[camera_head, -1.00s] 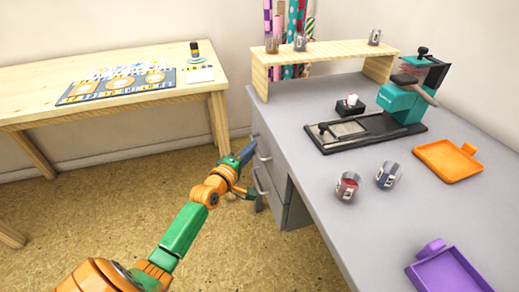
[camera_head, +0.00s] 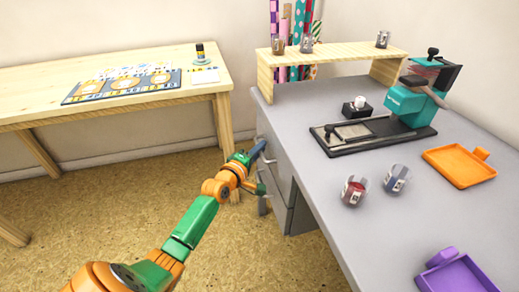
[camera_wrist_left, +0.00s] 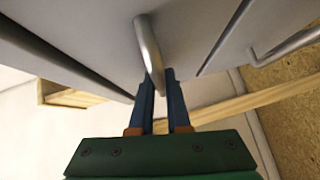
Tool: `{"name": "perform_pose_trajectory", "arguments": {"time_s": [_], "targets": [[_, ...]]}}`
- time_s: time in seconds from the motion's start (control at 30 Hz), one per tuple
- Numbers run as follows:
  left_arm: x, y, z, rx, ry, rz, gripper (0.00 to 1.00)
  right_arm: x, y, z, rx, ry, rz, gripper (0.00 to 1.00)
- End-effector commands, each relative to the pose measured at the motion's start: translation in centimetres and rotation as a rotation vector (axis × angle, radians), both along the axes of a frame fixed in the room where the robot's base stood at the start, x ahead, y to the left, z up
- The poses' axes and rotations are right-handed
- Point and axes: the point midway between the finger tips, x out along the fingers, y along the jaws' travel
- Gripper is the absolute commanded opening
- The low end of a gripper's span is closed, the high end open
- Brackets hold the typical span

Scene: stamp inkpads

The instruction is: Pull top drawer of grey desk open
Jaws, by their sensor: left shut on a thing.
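The grey desk (camera_head: 300,118) stands at the right in the head view, with its drawer fronts facing left. My left gripper (camera_head: 262,152) is at the top drawer (camera_head: 278,157), at the height of its handle. In the left wrist view the two blue fingers (camera_wrist_left: 161,88) are shut on the metal handle (camera_wrist_left: 148,45), which passes between their tips. The drawer front looks about flush with the desk; I cannot tell whether it is slightly out. A second handle (camera_wrist_left: 288,45) shows on the neighbouring drawer front. My right gripper is not in view.
A wooden table (camera_head: 50,110) stands at the back left. The floor left of the drawers is clear.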

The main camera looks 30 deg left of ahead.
Motion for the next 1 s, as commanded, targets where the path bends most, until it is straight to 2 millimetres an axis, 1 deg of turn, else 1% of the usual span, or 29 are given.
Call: {"name": "perform_pose_trajectory", "arguments": {"time_s": [0.13,0.33,0.8,1.0], "targets": [[0.0,0.0,0.0,0.0,0.0,0.0,0.0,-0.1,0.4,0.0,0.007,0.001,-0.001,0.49],[0.0,0.0,0.0,0.0,0.001,0.0,0.0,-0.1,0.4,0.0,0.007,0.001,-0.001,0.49],[0.0,0.0,0.0,0.0,0.001,0.0,0.0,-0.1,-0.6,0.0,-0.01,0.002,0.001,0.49],[0.0,0.0,-0.1,0.0,0.001,-0.001,0.0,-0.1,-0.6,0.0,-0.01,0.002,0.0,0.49]]}}
